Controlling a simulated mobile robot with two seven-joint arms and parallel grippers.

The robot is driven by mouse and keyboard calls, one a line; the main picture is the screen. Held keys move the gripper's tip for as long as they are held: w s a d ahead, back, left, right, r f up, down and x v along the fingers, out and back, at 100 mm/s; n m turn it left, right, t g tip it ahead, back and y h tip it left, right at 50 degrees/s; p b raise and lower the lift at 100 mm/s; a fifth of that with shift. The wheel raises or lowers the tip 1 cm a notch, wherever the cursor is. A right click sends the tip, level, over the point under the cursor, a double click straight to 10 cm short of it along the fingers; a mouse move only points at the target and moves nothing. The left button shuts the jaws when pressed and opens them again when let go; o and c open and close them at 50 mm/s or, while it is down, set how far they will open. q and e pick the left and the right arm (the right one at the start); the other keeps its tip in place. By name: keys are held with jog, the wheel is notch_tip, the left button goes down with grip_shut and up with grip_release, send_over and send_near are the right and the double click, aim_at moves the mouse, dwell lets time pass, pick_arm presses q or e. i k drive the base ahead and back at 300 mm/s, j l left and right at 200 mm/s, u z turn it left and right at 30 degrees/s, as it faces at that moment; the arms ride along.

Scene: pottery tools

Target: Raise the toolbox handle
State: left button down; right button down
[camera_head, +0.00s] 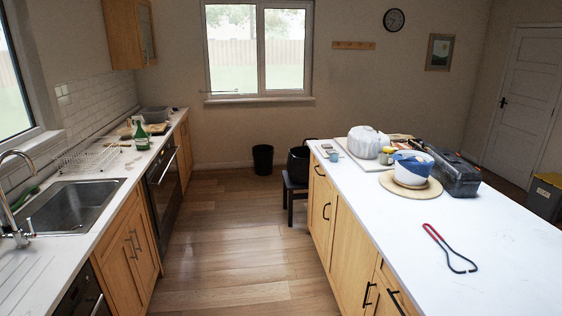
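The toolbox (452,172) is a dark grey and black box on the far right part of the white island counter. It stands behind and to the right of a blue and white bowl. Its handle is too small and dark to make out, so I cannot tell whether it is raised or folded. Neither my left nor my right gripper shows in the head view.
The white island counter (480,265) holds a red and black looped tool (450,250), the bowl (411,172) on a round wooden board (402,190), and a white plastic-like container (366,142). Wooden floor (230,235) lies clear between the island and the sink counter (30,270).

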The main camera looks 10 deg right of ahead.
aim_at(458, 189)
jog(key=i+z, duration=0.15)
jog(key=i, duration=4.85)
jog(key=i+j+z, duration=0.15)
jog(key=i, duration=1.5)
jog(key=u, duration=0.4)
jog(key=i+u, duration=0.15)
jog(key=u, duration=0.2)
jog(key=l+u, duration=0.1)
jog(key=u, duration=0.3)
jog(key=i+u, duration=0.1)
jog(key=u, duration=5.7)
